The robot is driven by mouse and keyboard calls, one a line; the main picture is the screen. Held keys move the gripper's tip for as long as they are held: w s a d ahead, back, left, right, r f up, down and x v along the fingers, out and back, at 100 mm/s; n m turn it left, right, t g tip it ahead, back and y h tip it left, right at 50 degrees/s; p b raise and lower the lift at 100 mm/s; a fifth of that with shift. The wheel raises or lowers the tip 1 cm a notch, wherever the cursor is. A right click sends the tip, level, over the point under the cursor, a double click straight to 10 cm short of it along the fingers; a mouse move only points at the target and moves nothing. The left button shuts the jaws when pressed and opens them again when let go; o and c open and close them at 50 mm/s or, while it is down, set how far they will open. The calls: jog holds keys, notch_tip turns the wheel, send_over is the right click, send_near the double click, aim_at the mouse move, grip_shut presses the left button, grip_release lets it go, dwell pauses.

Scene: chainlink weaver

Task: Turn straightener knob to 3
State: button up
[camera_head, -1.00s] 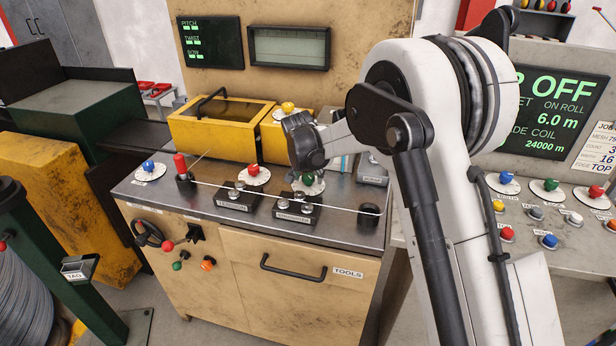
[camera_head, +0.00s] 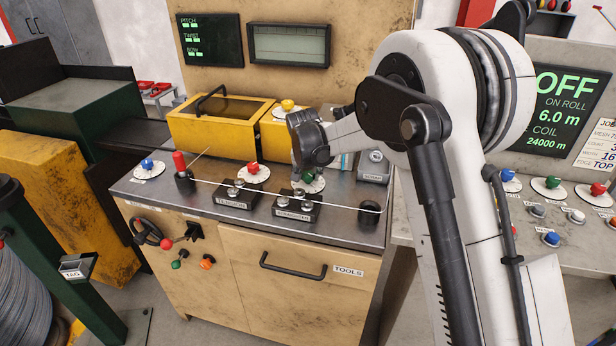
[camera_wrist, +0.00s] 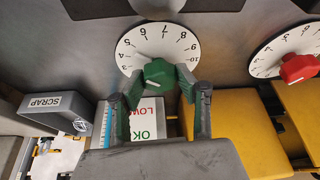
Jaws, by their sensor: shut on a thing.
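The straightener knob is the green knob (camera_wrist: 158,72) on a round white numbered dial (camera_wrist: 150,40) in the wrist view. It also shows in the head view as a green knob (camera_head: 311,178) on the bench top behind a black roller block (camera_head: 296,208). My gripper (camera_wrist: 155,88) has one finger on each side of the green knob and is shut on it. In the head view my gripper (camera_head: 308,172) comes down on the knob and partly hides it. Dial figures 3 to 10 can be made out; I cannot tell exactly which figure the knob points to.
A red knob (camera_head: 253,169) on its own dial and another roller block (camera_head: 237,196) stand to the left. A wire runs across the bench through the blocks. A yellow covered box (camera_head: 215,130) stands behind, and a scrap bin (camera_head: 374,166) is at the right.

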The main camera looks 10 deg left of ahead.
jog(key=n+b, duration=0.1)
jog(key=n, duration=0.1)
jog(key=n+y+b, duration=0.1)
jog(key=n, duration=0.1)
jog(key=shift+d+f+y+b, duration=0.1)
jog(key=shift+d+y+b, duration=0.05)
jog(key=shift+y+b, duration=0.15)
jog(key=n+b, duration=0.1)
jog(key=n, duration=0.1)
jog(key=n+g+y, duration=0.1)
jog(key=n, duration=0.2)
jog(key=shift+y+b, duration=0.3)
jog(key=shift+b, duration=0.1)
jog(key=o, duration=1.1)
jog(key=shift+r, duration=0.2)
jog(key=v, duration=1.2)
jog(key=shift+w, duration=0.2)
